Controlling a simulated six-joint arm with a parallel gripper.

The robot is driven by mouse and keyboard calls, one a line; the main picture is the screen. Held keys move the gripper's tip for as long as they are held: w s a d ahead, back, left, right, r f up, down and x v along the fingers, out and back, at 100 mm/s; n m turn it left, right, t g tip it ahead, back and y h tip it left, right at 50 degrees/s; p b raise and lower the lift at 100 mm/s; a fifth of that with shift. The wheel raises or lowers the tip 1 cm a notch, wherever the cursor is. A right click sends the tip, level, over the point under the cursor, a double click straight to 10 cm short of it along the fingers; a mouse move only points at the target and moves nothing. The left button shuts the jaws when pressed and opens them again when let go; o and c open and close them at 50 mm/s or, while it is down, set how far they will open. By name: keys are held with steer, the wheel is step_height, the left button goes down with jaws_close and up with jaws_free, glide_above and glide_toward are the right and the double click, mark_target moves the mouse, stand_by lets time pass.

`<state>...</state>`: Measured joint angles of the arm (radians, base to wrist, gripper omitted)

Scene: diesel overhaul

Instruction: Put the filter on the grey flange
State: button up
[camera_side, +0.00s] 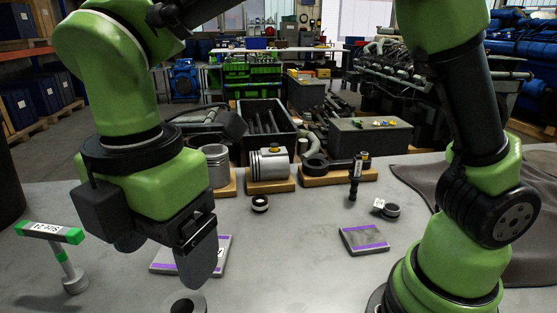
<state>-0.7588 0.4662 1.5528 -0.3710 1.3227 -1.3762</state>
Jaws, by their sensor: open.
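My gripper (165,250) hangs at left of centre, pointing down above the table, with its two dark fingers apart and nothing visible between them. A grey round piece with a dark central opening (185,303) lies at the bottom edge, just below the fingers; it looks like the grey flange and is partly cut off by the frame. I cannot identify the filter for certain. A small black ring-like part with a white band (260,204) stands on the table right of the gripper. A similar dark round part with a white tag (387,209) lies farther right.
A purple-striped flat box (222,265) is partly behind the gripper; another (364,240) lies right. A green-topped stand (62,255) is at left. Pistons on wooden blocks (270,168) and an upright black injector-like part (355,177) stand behind. Dark cloth (535,205) covers the right.

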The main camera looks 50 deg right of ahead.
steer(key=s+d+r+m+t+y, duration=0.25)
steer(key=d+r+m, duration=0.45)
steer(key=d+m, duration=0.45)
steer(key=s+d+m+t, duration=0.4)
steer(key=s+d+m, duration=0.3)
steer(key=m, duration=0.6)
steer(key=shift+d+r+t, duration=0.2)
steer(key=shift+d+t, duration=0.15)
steer(key=shift+d, duration=0.45)
